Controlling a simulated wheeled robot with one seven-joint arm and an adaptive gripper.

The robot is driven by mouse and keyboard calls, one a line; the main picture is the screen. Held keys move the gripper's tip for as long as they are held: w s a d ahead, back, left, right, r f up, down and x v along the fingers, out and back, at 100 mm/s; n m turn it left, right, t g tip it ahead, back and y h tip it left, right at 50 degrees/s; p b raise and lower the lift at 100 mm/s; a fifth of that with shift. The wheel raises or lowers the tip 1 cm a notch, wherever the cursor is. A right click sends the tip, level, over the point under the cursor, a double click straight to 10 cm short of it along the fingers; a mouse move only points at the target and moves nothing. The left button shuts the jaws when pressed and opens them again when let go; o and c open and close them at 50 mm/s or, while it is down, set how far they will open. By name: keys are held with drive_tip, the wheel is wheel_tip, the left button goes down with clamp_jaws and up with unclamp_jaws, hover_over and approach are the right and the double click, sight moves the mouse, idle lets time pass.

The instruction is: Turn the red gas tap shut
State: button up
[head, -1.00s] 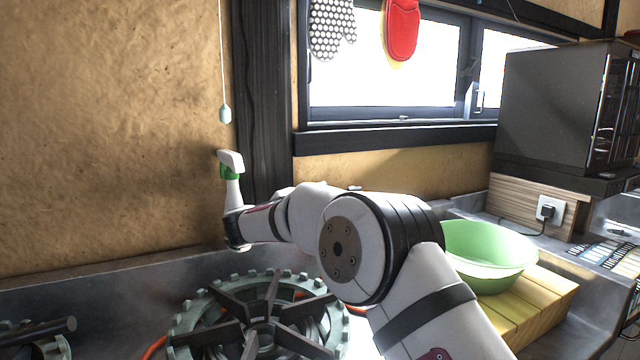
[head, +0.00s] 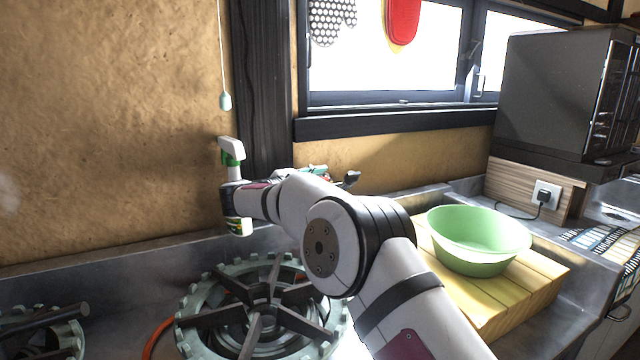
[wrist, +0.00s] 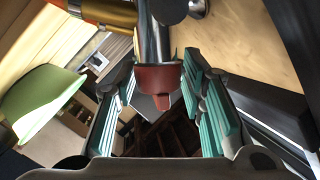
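The red gas tap (wrist: 158,78) shows in the upper middle of the wrist view, below a shiny metal pipe (wrist: 154,35). My gripper (wrist: 160,98) is open, with its teal-padded fingers on the left and right of the red tap. The tap looks close to the right finger, but I cannot tell whether they touch. In the head view my gripper (head: 318,170) shows only as a small teal part behind my arm, near the wall below the window. The tap cannot be made out clearly there.
A gas burner (head: 262,310) stands below my arm, with an orange hose (head: 158,338) beside it. A spray bottle (head: 233,190) stands behind my arm at left. A green bowl (head: 478,240) sits on a yellow wooden board (head: 505,300) to the right. A brass-coloured pipe (wrist: 105,12) is near the gripper.

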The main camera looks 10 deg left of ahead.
drive_tip(key=shift+o, duration=0.2)
wheel_tip(320, 180, up, 10)
idle(0.6)
